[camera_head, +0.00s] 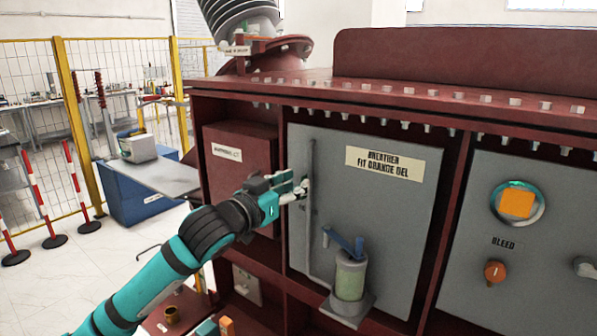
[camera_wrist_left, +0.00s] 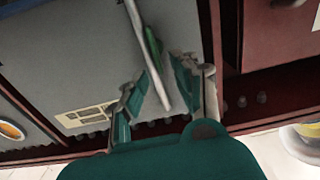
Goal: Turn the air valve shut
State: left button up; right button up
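No part is readably labelled as the air valve. A thin grey pipe (camera_head: 312,235) runs up the front of the grey breather panel (camera_head: 385,205). A blue lever handle (camera_head: 343,241) sits above a pale green cylinder (camera_head: 350,277) at the pipe's lower right. My left gripper (camera_head: 297,189) is at the upper end of the pipe. In the left wrist view, my gripper's fingers (camera_wrist_left: 160,92) are apart, with the end of the pipe (camera_wrist_left: 146,52) showing between them. A green strip (camera_wrist_left: 153,45) lies beside the pipe there. I cannot tell whether the fingers touch the pipe.
A dark red box (camera_head: 238,168) is left of the breather panel. The transformer's top ledge (camera_head: 420,95) overhangs. Striped posts (camera_head: 75,178) stand at far left.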

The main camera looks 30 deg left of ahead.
pick_arm(q)
jog(key=shift+w+d, duration=0.15)
jog(key=shift+w, duration=0.95)
grip_shut()
